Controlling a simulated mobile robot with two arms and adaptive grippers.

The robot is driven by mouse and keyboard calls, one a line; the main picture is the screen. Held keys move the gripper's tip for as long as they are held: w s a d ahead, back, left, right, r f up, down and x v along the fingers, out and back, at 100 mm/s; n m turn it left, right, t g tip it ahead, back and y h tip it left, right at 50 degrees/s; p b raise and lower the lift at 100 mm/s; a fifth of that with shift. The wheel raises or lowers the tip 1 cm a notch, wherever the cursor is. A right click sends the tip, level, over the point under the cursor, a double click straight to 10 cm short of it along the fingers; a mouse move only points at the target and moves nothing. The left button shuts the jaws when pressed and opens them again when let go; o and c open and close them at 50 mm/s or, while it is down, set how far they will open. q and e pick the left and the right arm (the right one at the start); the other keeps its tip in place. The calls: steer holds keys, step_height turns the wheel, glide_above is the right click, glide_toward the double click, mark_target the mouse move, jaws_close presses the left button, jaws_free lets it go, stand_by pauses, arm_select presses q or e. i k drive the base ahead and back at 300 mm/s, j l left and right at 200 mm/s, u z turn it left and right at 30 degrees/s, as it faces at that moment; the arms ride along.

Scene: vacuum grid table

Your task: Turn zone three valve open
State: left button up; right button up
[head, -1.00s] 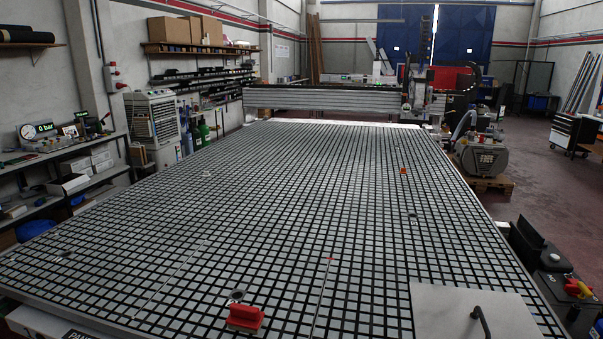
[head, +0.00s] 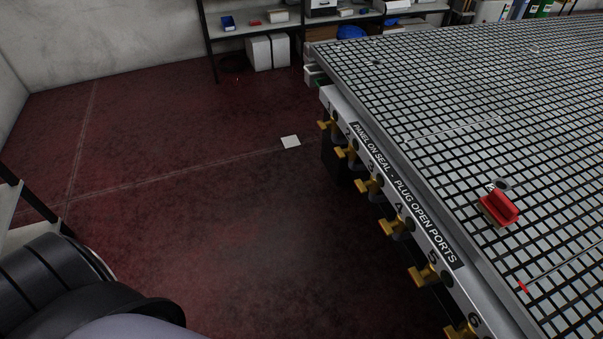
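The zone three valve (head: 367,186) is a brass-yellow handle on the front side of the grid table, third in the row from the far end, below a small number on the rail. Its handle stands out from the rail; whether it is open or closed is too small to tell. Similar valves flank it: the second valve (head: 345,152) on its far side and the fourth valve (head: 396,226) on its near side. Neither of my grippers is in view.
The grid table (head: 450,90) fills the right side, with a red block (head: 499,209) on it. A label reading "PLUG OPEN PORTS" (head: 400,192) runs along the front rail. The red floor (head: 230,220) before the valves is mostly clear, with a white sheet (head: 290,142) on it.

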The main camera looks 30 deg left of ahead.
mark_target(361, 186)
steer(key=u, duration=0.4)
steer(key=z, duration=0.4)
steer(key=i+j+z, duration=0.15)
steer(key=j+z, duration=0.25)
steer(key=j, duration=0.4)
steer(key=j+z, duration=0.45)
steer(key=j, duration=0.35)
